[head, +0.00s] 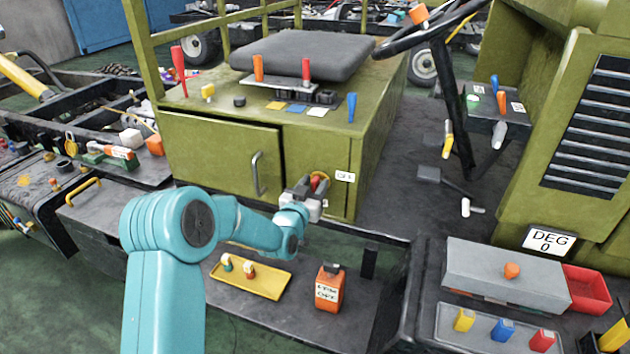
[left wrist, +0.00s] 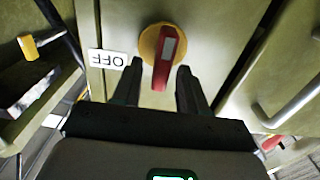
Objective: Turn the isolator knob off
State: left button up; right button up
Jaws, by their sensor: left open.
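The isolator knob (left wrist: 164,52) is a red bar handle on a round yellow base, fixed to the olive green panel. In the left wrist view its bar runs nearly up and down, with a pale strip on its upper part. A white label reading OFF (left wrist: 108,58) is beside it, upside down there; it also shows in the head view (head: 345,177). My left gripper (left wrist: 160,68) is open, its fingers to either side of the bar's lower end, with gaps visible. In the head view the gripper (head: 312,190) partly hides the knob. My right gripper is not in view.
A green cabinet door with a grey handle (head: 257,174) is left of the knob. Below lie a yellow tray (head: 270,285) with small parts and an orange bottle (head: 329,290). A grey box (head: 500,275) and red bin (head: 587,290) are at the right.

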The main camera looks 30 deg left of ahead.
pick_arm(q)
jog(key=shift+w+a, duration=0.1)
jog(key=shift+w, duration=0.4)
grip_shut()
jog(key=shift+f+n+b, duration=0.1)
jog(key=shift+n+b, duration=0.2)
jog(key=shift+b, duration=0.2)
jog(key=shift+s+a+f+n+b, duration=0.1)
jog(key=shift+a+f+n+b, duration=0.2)
jog(key=shift+n+b, duration=3.35)
jog(key=shift+s+a+f+n+b, duration=0.1)
jog(key=shift+a+f+n+b, duration=0.2)
jog(key=shift+n+b, duration=3.35)
jog(key=shift+a+f+n+b, duration=0.25)
jog(key=shift+n+b, duration=1.25)
jog(key=shift+b, duration=4.3)
jog(key=shift+r, duration=0.1)
